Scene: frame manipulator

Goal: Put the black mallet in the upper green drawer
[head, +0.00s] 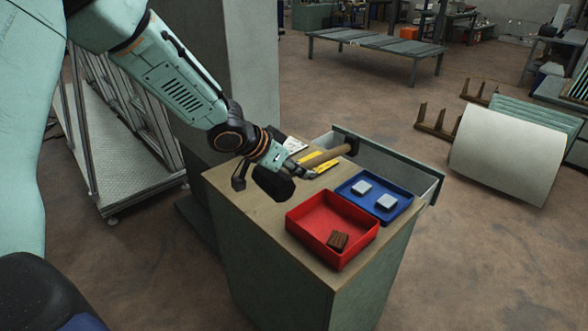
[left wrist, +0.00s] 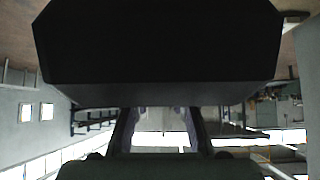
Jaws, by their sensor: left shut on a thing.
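The black mallet shows in the head view with its dark block head (head: 272,184) just below my left gripper and its wooden handle (head: 328,156) pointing right to a dark end. My left gripper (head: 304,170) is shut on the mallet, over the cabinet top. In the left wrist view a large black block, seemingly the mallet head (left wrist: 158,42), fills the upper part, close to the camera. The upper green drawer (head: 400,164) is pulled open on the cabinet's far right side. Its floor is mostly hidden. The handle's dark end appears near the drawer's back corner. My right gripper is out of view.
The wooden cabinet top (head: 262,221) bears a red tray (head: 299,232) holding a brown block (head: 337,241). A blue tray (head: 398,209) holds two pale blocks. A yellow item (head: 322,166) and white paper (head: 294,144) lie near the gripper. A grey column stands behind.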

